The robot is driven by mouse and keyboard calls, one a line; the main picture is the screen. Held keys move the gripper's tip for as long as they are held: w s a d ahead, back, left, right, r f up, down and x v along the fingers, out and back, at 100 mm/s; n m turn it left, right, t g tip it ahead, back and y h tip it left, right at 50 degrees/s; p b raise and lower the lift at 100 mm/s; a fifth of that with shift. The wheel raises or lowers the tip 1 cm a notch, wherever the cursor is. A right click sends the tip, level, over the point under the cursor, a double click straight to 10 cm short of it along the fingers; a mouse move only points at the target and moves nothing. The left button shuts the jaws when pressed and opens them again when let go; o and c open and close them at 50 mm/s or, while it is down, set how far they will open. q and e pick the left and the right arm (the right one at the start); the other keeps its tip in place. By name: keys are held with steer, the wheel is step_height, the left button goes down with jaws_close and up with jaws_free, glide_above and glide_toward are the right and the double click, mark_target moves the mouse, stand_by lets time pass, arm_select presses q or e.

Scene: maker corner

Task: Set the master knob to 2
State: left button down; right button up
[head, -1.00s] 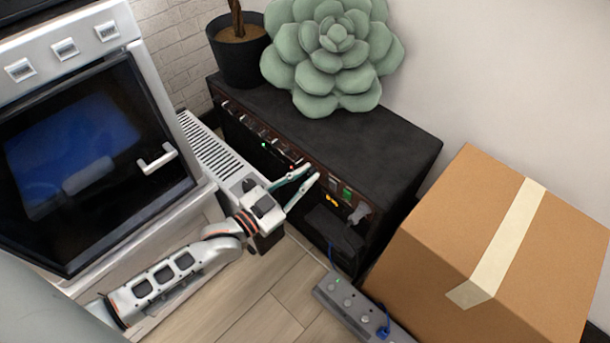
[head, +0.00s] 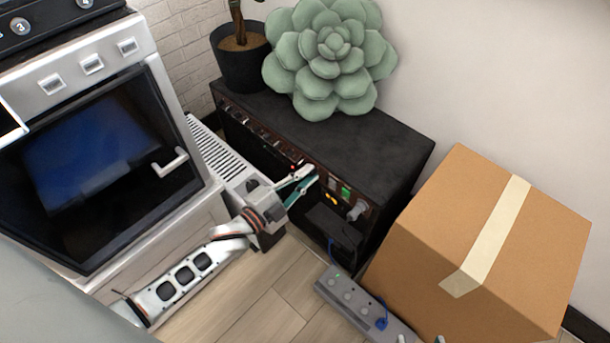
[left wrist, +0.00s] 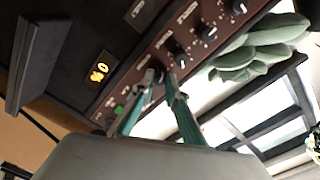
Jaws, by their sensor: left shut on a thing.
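The black amplifier (head: 350,140) stands against the wall, with a brown-red control panel (head: 262,133) along its front edge. In the left wrist view the panel (left wrist: 205,22) carries a row of dark knobs with white marks. My left gripper (head: 308,172), also in the left wrist view (left wrist: 163,77), is shut on the master knob (left wrist: 158,91), whose pointer and scale are mostly hidden by the fingers. An orange lit display (left wrist: 100,70) is beside it; its reading is unclear.
A green succulent cushion (head: 330,55) and a potted plant (head: 240,62) are on the amplifier. A cardboard box (head: 470,240) stands at right, a power strip (head: 350,297) on the floor. An oven (head: 95,150) and white radiator (head: 215,155) are at left.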

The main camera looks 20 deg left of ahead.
arm_select(q)
steer(key=shift+m, duration=1.5)
steer(key=c, duration=2.3)
jaws_free()
steer(key=v, duration=1.2)
steer(key=shift+r, duration=0.1)
